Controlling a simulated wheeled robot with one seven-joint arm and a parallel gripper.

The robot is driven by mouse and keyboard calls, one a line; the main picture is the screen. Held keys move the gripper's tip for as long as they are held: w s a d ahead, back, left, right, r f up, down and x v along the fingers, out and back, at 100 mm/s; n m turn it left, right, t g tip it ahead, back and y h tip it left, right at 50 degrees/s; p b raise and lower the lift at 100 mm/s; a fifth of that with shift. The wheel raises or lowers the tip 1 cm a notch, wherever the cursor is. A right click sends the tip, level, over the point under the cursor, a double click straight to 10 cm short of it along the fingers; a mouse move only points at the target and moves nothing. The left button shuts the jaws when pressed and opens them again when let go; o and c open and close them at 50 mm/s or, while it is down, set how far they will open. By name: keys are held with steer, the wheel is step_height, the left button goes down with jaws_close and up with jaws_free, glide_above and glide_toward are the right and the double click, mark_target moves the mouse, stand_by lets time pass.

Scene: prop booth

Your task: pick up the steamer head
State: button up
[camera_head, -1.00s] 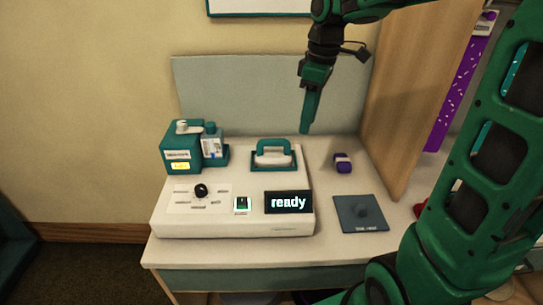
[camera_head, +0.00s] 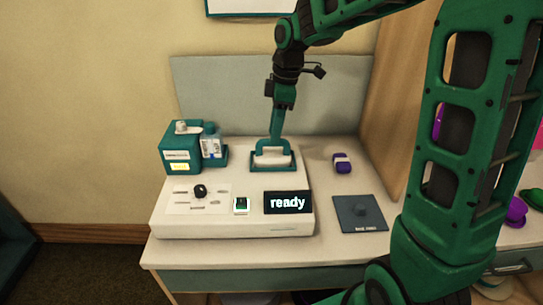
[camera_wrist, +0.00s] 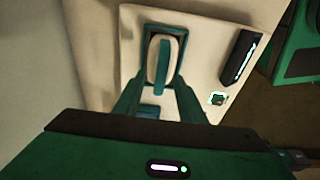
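The steamer head (camera_head: 272,159), a pale block with a teal handle, sits in a teal cradle at the back right of the white steamer unit (camera_head: 190,228). In the wrist view the steamer head (camera_wrist: 161,60) lies straight ahead of my gripper (camera_wrist: 158,90). The two teal fingers are spread apart, with no object seen held between them. In the head view my gripper (camera_head: 273,138) points down just above or behind the handle. I cannot tell whether it touches.
A teal tank with a small bottle (camera_head: 180,150) stands at the unit's back left. The front has a black knob (camera_head: 200,191), a lit switch (camera_head: 241,205) and a "ready" display (camera_head: 288,202). To the right are a purple block (camera_head: 342,163) and a dark pad (camera_head: 358,214).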

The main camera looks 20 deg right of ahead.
steer(key=shift+a+f, duration=0.15)
steer(key=shift+f, duration=0.8)
steer(key=shift+a+f, duration=0.1)
steer(key=shift+f, duration=0.85)
jaws_close()
steer(key=shift+r, duration=0.15)
steer(key=r, duration=0.4)
steer(key=shift+s+a+r, duration=0.15)
steer(key=shift+a+r, duration=0.1)
steer(key=shift+a, duration=0.05)
steer(key=s+a+r, duration=0.6)
steer(key=a, duration=0.2)
steer(key=shift+s+a+r, duration=0.15)
steer(key=shift+s+a, duration=0.15)
steer(key=shift+s, duration=0.1)
steer(key=shift+s, duration=0.1)
